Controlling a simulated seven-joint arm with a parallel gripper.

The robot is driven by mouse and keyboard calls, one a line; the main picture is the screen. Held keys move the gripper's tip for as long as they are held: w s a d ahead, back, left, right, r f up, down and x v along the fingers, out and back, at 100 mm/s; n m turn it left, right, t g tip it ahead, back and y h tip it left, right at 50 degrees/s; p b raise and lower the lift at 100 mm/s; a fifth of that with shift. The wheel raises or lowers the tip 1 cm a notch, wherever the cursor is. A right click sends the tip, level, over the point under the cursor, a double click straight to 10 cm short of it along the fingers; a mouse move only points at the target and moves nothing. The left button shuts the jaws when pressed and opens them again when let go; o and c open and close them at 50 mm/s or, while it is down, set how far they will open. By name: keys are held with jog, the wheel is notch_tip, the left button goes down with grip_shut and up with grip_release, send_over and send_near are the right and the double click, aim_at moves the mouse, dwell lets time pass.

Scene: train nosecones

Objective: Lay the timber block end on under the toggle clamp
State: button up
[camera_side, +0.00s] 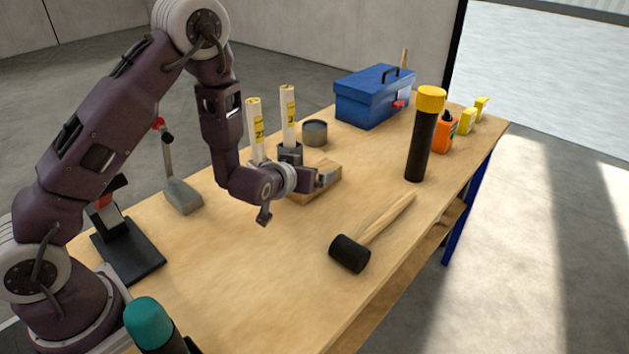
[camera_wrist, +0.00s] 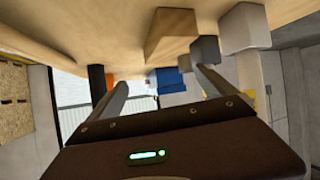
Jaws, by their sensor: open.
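The timber block (camera_side: 312,194) lies flat on the bench near the middle, partly hidden behind my gripper (camera_side: 325,178). In the wrist view, which shows the bench at the top, the block (camera_wrist: 182,35) is beyond the fingers and not between them. My gripper (camera_wrist: 165,82) is open and empty, pointing roughly level along the bench. A black-based device with an upright and a red part (camera_side: 126,250) stands at the left, probably the toggle clamp. A grey-based piece with a lever and red-black knob (camera_side: 183,194) stands behind it; I cannot tell its kind surely.
Two white tubes with yellow labels (camera_side: 288,115) stand beside the block, one in a dark holder. A tin (camera_side: 314,132) and blue toolbox (camera_side: 372,96) are behind. A mallet (camera_side: 350,252), black yellow-capped cylinder (camera_side: 418,145) and orange bottle (camera_side: 444,136) are right.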

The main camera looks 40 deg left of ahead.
jog(key=f, duration=0.1)
jog(key=a+f, duration=0.1)
jog(key=f, duration=0.1)
jog(key=shift+a+f+t+y, duration=0.1)
jog(key=shift+f+t+y, duration=0.1)
jog(key=shift+t+y, duration=0.2)
jog(key=shift+w+a+f, duration=0.15)
jog(key=shift+w+f, duration=0.05)
jog(key=x, duration=0.6)
jog(key=shift+w+r, duration=0.1)
jog(key=shift+w, duration=0.25)
grip_shut()
notch_tip(320, 180, up, 12)
jog(key=s+d+r+m+t+h, duration=0.1)
jog(key=s+d+r+m+h, duration=0.35)
jog(key=s+r, duration=0.4)
jog(key=s+f+m+h, duration=0.1)
jog(key=s+m+h, duration=0.2)
jog(key=s, duration=0.4)
jog(key=shift+s+f+m+h, duration=0.2)
jog(key=shift+m+h, duration=0.15)
jog(key=shift+h, duration=0.4)
jog(key=shift+w, duration=0.15)
